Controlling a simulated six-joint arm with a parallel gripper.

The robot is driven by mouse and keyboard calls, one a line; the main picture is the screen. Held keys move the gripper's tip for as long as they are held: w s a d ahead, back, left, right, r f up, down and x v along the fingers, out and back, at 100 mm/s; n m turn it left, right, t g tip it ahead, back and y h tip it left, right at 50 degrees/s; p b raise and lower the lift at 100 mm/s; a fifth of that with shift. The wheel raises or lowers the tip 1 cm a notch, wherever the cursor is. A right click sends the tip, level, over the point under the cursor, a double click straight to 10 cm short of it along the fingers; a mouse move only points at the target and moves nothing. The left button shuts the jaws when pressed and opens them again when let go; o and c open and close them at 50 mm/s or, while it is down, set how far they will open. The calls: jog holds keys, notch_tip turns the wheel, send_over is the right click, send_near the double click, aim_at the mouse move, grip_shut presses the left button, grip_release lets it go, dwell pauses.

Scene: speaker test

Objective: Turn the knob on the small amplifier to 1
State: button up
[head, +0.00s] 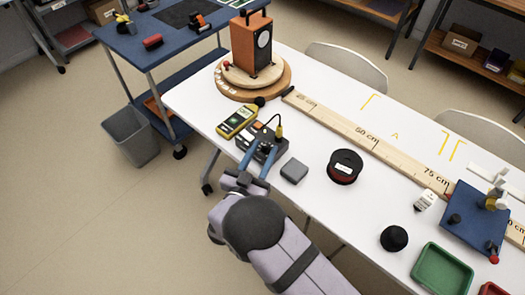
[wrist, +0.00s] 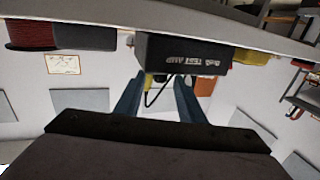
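The small amplifier (head: 268,135) is a dark box near the table's left front edge. In the wrist view, which looks upside down, the amplifier (wrist: 185,53) shows its "TEST AMP" lettering. A black cable with a yellow plug (head: 279,132) rises from it. I cannot make out the knob or its setting; the fingers cover part of the box. My gripper (head: 260,157) has its two blue fingers apart, at the amplifier's near side. In the wrist view my gripper (wrist: 160,84) has nothing visible held between the fingers. I cannot tell whether they touch the box.
A yellow meter (head: 237,121) lies close beside the amplifier on the left. A grey block (head: 294,171) and a red-black spool (head: 344,167) stand to the right. An orange speaker (head: 255,50) stands on a round wooden turntable behind. A long ruler board (head: 335,122) crosses the table.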

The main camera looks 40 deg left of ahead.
jog(key=shift+c, duration=0.4)
grip_shut()
jog(key=shift+a+f+h+b, duration=0.15)
jog(key=shift+h+b, duration=0.15)
jog(key=shift+b, duration=0.15)
jog(key=m+h+b, duration=0.1)
jog(key=h+b, duration=0.1)
jog(key=shift+s+a+f+m+t+b, duration=0.1)
jog(key=shift+a+f+m+t+b, duration=0.05)
jog(key=shift+m+t+b, duration=0.2)
jog(key=m+h+b, duration=0.2)
jog(key=h+b, duration=0.1)
jog(key=shift+a+b, duration=0.2)
jog(key=shift+b, duration=0.1)
jog(key=m+h+b, duration=0.2)
jog(key=h+b, duration=0.1)
jog(key=b, duration=0.1)
jog(key=shift+a, duration=0.2)
jog(key=shift+r+h+b, duration=0.3)
jog(key=shift+h+b, duration=0.1)
jog(key=shift+b, duration=0.05)
